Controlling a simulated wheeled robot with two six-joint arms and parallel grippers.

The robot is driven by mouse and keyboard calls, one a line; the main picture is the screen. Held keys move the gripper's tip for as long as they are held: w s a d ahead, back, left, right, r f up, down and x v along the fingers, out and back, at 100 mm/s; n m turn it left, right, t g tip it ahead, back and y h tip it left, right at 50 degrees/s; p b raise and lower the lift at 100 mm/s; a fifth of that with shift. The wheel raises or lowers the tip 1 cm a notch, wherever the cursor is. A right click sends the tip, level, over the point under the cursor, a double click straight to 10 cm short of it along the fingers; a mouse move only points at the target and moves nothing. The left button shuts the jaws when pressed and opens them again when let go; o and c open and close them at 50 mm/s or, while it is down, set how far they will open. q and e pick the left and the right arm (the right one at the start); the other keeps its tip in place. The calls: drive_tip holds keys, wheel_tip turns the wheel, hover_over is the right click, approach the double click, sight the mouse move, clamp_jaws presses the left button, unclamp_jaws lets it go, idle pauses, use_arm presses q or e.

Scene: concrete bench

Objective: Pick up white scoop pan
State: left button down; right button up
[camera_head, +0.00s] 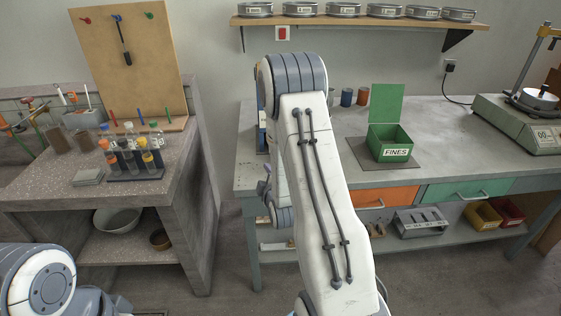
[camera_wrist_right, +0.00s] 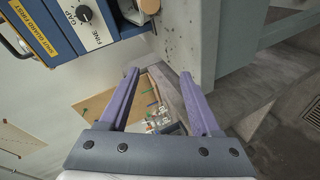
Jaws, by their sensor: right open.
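A white, shallow, round dish (camera_head: 538,98) sits on the grey scale-like machine (camera_head: 520,122) at the far right of the bench.
A blue machine with a knob (camera_wrist_right: 88,14) and a bench edge (camera_wrist_right: 190,50) are close to the right gripper. A green FINES box (camera_head: 390,145) stands on the right bench. A bottle rack (camera_head: 135,176) is on the left bench. A gap separates the benches.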

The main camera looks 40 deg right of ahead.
drive_tip(key=d+f, duration=0.1)
drive_tip(key=d, duration=0.1)
drive_tip(key=w+d+f+h, duration=0.1)
drive_tip(key=d, duration=0.2)
drive_tip(key=d+t+h, duration=0.1)
drive_tip(key=d, duration=0.2)
drive_tip(key=shift+w+d+f, duration=0.15)
drive_tip(key=shift+f, duration=0.25)
drive_tip(key=w+d, duration=0.1)
drive_tip(key=w+d+p, duration=0.1)
drive_tip(key=w+d, duration=0.1)
drive_tip(key=shift+w+d+f, duration=0.1)
drive_tip(key=shift+w+f, duration=0.15)
drive_tip(key=shift+f, duration=0.1)
drive_tip(key=shift+w+d+f, duration=0.15)
drive_tip(key=shift+w+d, duration=0.05)
drive_tip(key=shift+w, duration=0.25)
clamp_jaws()
use_arm(q)
drive_tip(key=shift+r, duration=0.1)
